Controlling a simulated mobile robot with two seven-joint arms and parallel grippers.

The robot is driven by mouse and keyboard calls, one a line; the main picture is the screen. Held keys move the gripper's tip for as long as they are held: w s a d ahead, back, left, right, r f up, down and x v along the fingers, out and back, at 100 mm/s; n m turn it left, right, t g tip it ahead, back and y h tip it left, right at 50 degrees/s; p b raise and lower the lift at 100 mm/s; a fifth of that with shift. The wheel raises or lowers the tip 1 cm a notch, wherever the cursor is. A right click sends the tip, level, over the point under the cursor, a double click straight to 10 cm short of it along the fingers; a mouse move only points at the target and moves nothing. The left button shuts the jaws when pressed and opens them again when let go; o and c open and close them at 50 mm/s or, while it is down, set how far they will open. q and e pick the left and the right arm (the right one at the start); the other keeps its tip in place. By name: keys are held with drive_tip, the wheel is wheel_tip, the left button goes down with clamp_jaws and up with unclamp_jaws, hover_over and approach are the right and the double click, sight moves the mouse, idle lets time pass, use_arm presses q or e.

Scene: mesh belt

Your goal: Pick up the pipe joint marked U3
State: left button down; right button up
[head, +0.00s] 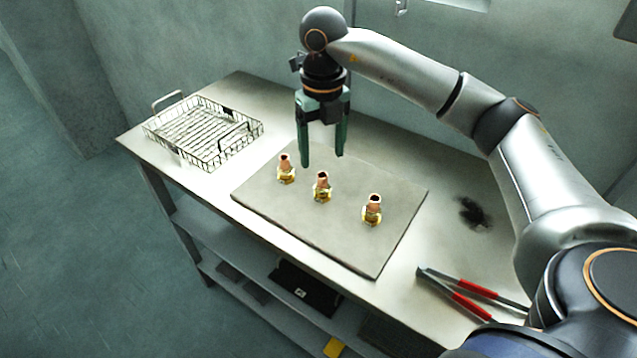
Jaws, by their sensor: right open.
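Three copper and brass pipe joints stand upright in a row on a grey board (285,222): a left one (286,170), a middle one (322,187) and a right one (372,210). No U3 mark can be read on any of them at this size. My right gripper (322,160) points down with its green fingers apart and empty. It hangs above the far part of the board, behind the left and middle joints in the picture, and appears to touch neither. My left gripper is not in view.
A wire basket (203,133) with handles stands at the left end of the metal table (415,180). Red-handled tongs (470,287) lie at the front right. A dark smudge (474,212) marks the tabletop right of the board. A wall runs behind; a shelf (225,252) holds dark items below.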

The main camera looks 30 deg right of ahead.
sight(322, 175)
wheel_tip(322, 175, down, 4)
drive_tip(key=shift+r, duration=0.1)
drive_tip(key=shift+w+d+f+p, duration=0.15)
drive_tip(key=shift+f+p, duration=0.2)
drive_tip(key=shift+f, duration=1.05)
drive_tip(key=shift+w+d+f+p, duration=0.1)
drive_tip(key=shift+f+p, duration=0.2)
drive_tip(key=shift+f, duration=1.05)
clamp_jaws()
drive_tip(key=shift+r, duration=0.1)
